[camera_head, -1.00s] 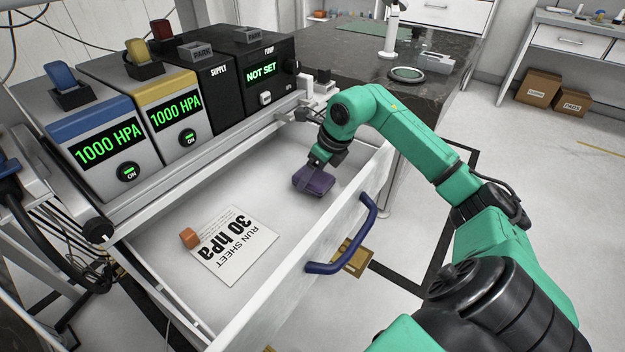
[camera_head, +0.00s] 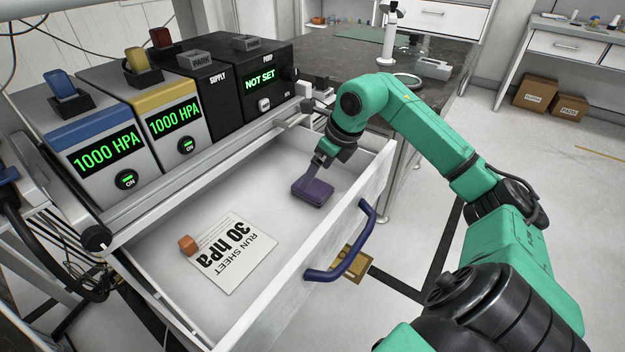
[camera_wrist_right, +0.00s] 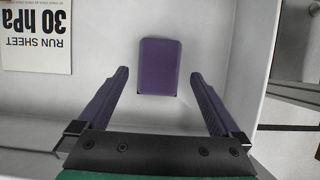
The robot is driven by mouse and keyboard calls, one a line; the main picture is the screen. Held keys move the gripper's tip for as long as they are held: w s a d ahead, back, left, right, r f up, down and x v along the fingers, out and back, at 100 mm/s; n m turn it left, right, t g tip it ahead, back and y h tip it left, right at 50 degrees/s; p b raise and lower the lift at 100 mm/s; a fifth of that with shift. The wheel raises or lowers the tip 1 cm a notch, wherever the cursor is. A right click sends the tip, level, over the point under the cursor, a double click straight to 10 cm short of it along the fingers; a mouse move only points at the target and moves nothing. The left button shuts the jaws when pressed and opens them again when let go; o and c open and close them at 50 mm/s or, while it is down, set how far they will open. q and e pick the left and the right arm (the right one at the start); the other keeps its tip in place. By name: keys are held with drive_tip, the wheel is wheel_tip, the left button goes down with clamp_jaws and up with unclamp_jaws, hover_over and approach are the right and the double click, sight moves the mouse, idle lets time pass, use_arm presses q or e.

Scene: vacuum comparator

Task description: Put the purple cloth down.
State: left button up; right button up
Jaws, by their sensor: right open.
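The purple cloth (camera_head: 312,192) lies flat on the floor of the open white drawer (camera_head: 240,303), toward its right end. In the right wrist view the cloth (camera_wrist_right: 158,67) is a folded block beyond the fingertips, with a gap on both sides. My right gripper (camera_wrist_right: 160,75) is open, with nothing between its fingers. In the head view the right gripper (camera_head: 318,163) is just above the cloth, pointing down. My left gripper is in neither view.
A run sheet reading 30 hPa (camera_head: 232,252) and an orange block (camera_head: 188,245) lie in the drawer. A blue handle (camera_head: 350,250) is on its front. Instruments (camera_head: 105,150) stand behind it. The drawer floor between sheet and cloth is clear.

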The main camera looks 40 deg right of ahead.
drive_tip(key=v, duration=0.7)
